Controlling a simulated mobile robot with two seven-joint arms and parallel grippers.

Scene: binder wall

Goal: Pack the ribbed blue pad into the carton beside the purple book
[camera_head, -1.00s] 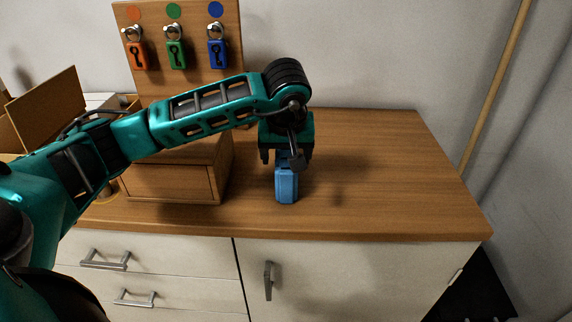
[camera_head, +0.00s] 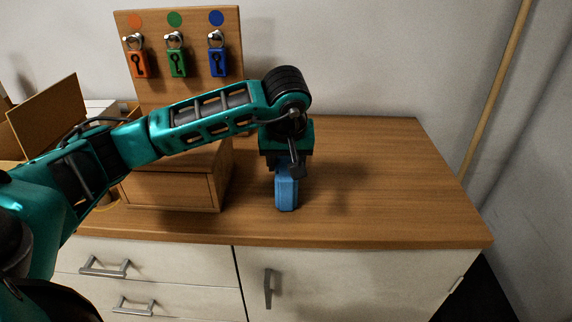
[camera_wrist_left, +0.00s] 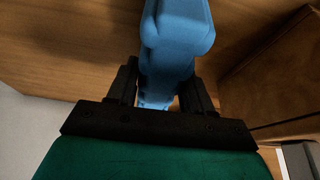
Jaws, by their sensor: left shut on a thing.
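The blue pad (camera_head: 286,190) is upright below my left gripper (camera_head: 285,168), over the right part of the cabinet top. My left gripper is shut on it. In the left wrist view the pad (camera_wrist_left: 176,45) stands between the two black fingers of the gripper (camera_wrist_left: 165,95). Ribs on it are not clear. An open carton (camera_head: 45,112) shows in part at the far left, behind my left arm. The purple book is not visible. My right gripper is not in view.
A wooden drawer box (camera_head: 170,190) stands left of the pad. Behind it, a board (camera_head: 188,95) holds orange, green and blue padlocks. The cabinet top (camera_head: 390,190) is clear to the right. A pole (camera_head: 497,85) leans against the wall.

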